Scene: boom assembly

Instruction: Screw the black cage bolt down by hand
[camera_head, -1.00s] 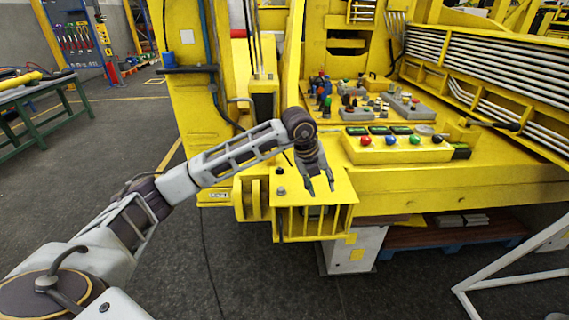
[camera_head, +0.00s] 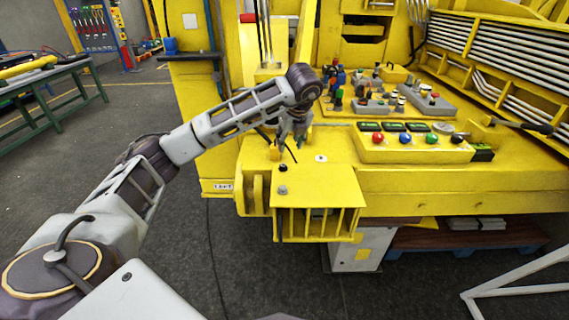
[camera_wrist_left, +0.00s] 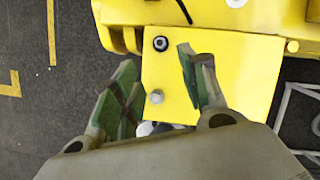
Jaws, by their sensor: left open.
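The black cage bolt (camera_head: 283,168) stands on the left side of the yellow cage (camera_head: 335,185) top, behind a grey bolt (camera_head: 282,190). In the left wrist view the black bolt (camera_wrist_left: 160,43) is a dark round head with a lighter centre, beyond the grey bolt (camera_wrist_left: 157,96). My left gripper (camera_head: 291,143) is open and empty, pointing down above and behind the black bolt in the head view. In the left wrist view its fingers (camera_wrist_left: 156,68) spread to either side of the bolts, touching neither as far as I can see. My right gripper is out of view.
A control box (camera_head: 414,148) with coloured knobs sits right of the cage, with more control blocks (camera_head: 372,105) behind it. Yellow machine walls rise behind my left arm. A green workbench (camera_head: 50,90) stands far left. Grey floor lies open in front.

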